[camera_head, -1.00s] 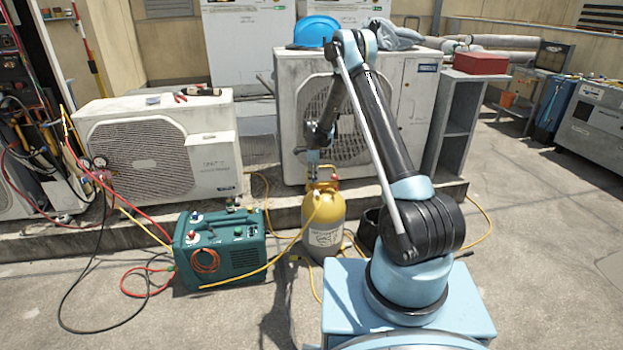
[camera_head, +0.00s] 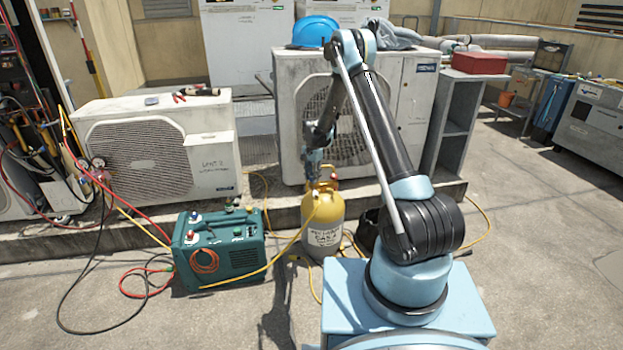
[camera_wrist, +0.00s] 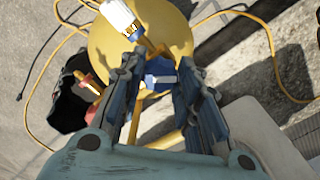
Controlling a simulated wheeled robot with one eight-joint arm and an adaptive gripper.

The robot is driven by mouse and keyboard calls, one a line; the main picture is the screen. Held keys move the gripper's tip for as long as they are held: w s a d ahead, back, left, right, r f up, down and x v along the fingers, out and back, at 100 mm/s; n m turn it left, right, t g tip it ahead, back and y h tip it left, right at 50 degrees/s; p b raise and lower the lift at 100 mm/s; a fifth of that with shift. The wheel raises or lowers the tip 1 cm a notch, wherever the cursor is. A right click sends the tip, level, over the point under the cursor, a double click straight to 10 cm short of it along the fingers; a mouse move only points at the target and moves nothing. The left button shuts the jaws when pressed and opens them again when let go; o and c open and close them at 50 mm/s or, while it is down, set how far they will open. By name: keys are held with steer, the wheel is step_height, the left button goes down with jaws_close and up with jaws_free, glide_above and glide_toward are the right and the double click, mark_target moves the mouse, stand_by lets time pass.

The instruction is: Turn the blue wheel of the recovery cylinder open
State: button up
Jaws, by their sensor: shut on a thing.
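The yellow recovery cylinder (camera_head: 322,222) stands upright on the ground in front of the concrete ledge. Its yellow top fills the upper middle of the wrist view (camera_wrist: 110,55). The blue wheel (camera_wrist: 160,72) shows there between my fingertips, partly hidden by them. My gripper (camera_wrist: 158,75) is shut on the blue wheel from above, a finger on each side. In the head view my gripper (camera_head: 316,170) is over the cylinder's top, and the wheel cannot be made out.
A green recovery machine (camera_head: 220,248) stands left of the cylinder, with a yellow hose (camera_head: 262,272) running between them. A dark bucket (camera_head: 368,230) stands right of the cylinder. A condenser (camera_head: 300,95) on the ledge is close behind my gripper. Open floor lies to the right.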

steer(key=n, duration=0.5)
steer(key=shift+d+n, duration=0.1)
steer(key=shift+n, duration=0.2)
steer(key=n, duration=1.1)
steer(key=shift+n, duration=0.4)
steer(key=n, duration=0.5)
steer(key=shift+n, duration=0.3)
steer(key=o, duration=1.1)
steer(key=shift+r, duration=0.1)
